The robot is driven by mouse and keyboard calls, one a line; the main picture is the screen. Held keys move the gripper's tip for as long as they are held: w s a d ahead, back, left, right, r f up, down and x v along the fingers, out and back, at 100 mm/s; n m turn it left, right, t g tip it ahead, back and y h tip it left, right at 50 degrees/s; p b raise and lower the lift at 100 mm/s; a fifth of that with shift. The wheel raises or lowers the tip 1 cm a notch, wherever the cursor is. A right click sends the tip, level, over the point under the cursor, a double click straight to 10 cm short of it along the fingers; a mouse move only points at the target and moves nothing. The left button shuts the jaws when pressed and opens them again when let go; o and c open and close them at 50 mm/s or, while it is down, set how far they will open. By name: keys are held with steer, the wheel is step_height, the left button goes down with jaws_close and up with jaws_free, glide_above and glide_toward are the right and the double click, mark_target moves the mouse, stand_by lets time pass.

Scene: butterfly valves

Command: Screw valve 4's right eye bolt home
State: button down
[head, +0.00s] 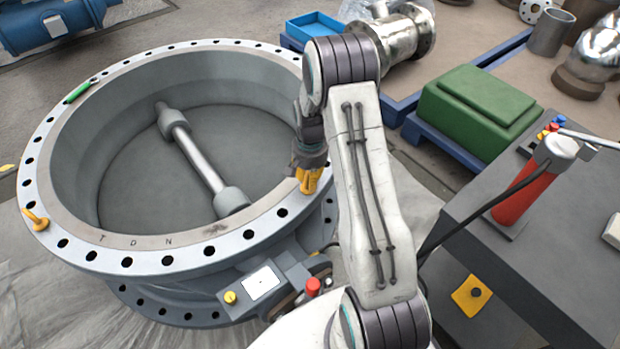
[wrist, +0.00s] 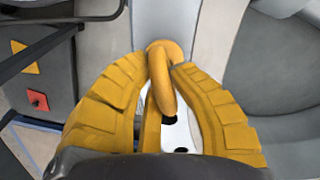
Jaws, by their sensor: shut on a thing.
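The large grey butterfly valve (head: 150,250) lies flat, its flange ring of bolt holes facing up. My gripper (head: 309,182) points down at the right part of this flange. In the wrist view its yellow padded fingers (wrist: 162,88) are shut on the yellow right eye bolt (wrist: 163,60), one on each side of the ring. The ring stands up between them. The bolt's shank is hidden, so I cannot tell how deep it sits. Another yellow eye bolt (head: 36,219) stands on the flange's left side.
A green marker-like object (head: 77,93) lies on the flange's far left. A red cylinder (head: 530,190) with a hose stands on the dark bench (head: 540,260) at right. A green block (head: 480,110) and blue tray (head: 315,26) lie behind.

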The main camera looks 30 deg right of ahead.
steer(key=shift+s+f+m, duration=0.1)
steer(key=shift+s+m, duration=0.1)
steer(key=shift+m, duration=1.1)
steer(key=c, duration=1.1)
jaws_free()
steer(key=shift+w, duration=0.1)
steer(key=shift+r, duration=0.2)
step_height(320, 180, up, 12)
steer(key=shift+f, duration=0.15)
